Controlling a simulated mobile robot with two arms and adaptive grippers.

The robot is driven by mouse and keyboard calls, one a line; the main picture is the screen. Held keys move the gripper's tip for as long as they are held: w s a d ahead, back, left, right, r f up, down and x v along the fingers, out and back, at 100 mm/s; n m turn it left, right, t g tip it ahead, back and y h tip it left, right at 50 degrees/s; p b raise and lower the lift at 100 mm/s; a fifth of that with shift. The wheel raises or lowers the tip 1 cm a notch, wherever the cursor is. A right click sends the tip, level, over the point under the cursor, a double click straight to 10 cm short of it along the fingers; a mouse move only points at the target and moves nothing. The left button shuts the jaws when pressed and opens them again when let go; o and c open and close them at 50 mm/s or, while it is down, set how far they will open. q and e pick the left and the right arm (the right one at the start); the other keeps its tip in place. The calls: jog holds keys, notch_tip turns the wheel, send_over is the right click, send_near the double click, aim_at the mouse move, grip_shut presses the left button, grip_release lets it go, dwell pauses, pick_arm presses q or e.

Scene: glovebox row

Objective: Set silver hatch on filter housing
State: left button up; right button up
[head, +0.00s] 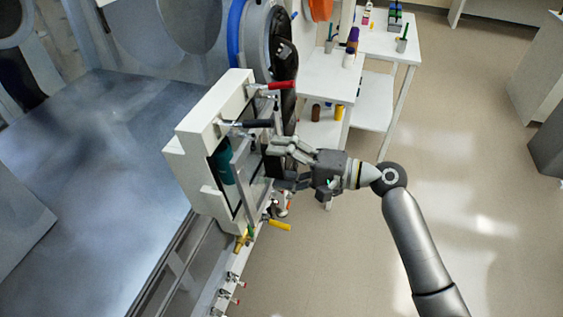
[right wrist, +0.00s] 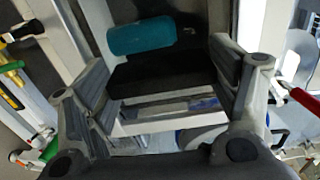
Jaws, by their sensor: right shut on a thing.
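The filter housing (head: 205,130) is a pale box fixed to the glovebox side, with a dark opening facing right. A teal cylinder (head: 225,163) shows inside the opening; it also shows in the right wrist view (right wrist: 140,36). The silver hatch (head: 243,168) is a grey plate just in front of the opening, partly hidden by my fingers. My right gripper (head: 280,165) is shut on the hatch at its black grip (right wrist: 155,76), which lies between the fingers in the right wrist view. I cannot tell whether the hatch touches the housing. My left gripper is out of view.
A red-handled clamp (head: 278,86) and a black-handled clamp (head: 245,124) stick out at the housing's upper part. A yellow valve lever (head: 279,225) is below. A white bench (head: 325,75) with bottles stands behind. Open floor (head: 470,180) lies to the right.

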aim_at(266, 162)
jog(key=shift+r+x, duration=0.1)
jog(key=shift+x, duration=0.9)
jog(key=shift+r+x, duration=0.15)
jog(key=shift+x, duration=0.9)
dwell(1.5)
jog(key=o, duration=1.3)
jog(key=shift+f, duration=0.1)
jog(key=shift+f, duration=0.2)
jog(key=shift+v, duration=4)
jog(key=shift+r, duration=0.1)
jog(key=v, duration=1.2)
